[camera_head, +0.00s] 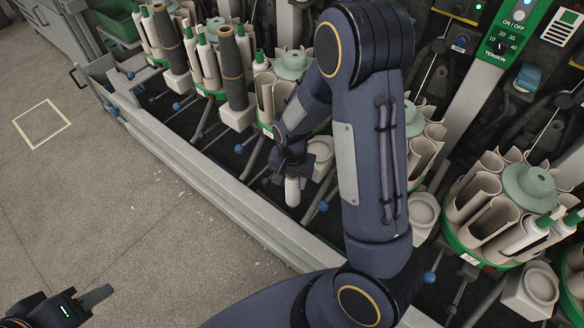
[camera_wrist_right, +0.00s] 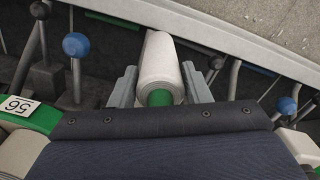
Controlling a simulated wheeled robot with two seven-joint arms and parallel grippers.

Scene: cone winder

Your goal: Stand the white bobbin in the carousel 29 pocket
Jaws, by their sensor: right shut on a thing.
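The white bobbin (camera_head: 292,190) is in my right gripper (camera_head: 293,172), in front of the middle carousel and above the machine's front trough. In the right wrist view the bobbin (camera_wrist_right: 160,62) lies between both fingers, its green end towards the camera. My left gripper (camera_head: 95,297) is at the lower left over the floor, far from the bobbin; its finger gap is not clear. Carousels with beige pockets and green rims stand along the machine: one at the right (camera_head: 483,207), one in the middle (camera_head: 268,98), partly hidden by my right arm. I cannot tell which is 29.
Blue-knobbed levers (camera_wrist_right: 76,46) stand near the held bobbin. A carousel's number label (camera_wrist_right: 17,106) shows at the wrist view's left. Other white bobbins (camera_head: 527,233) stand in the right carousel. A metal rail (camera_head: 215,195) edges the machine; the floor (camera_head: 100,190) is clear.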

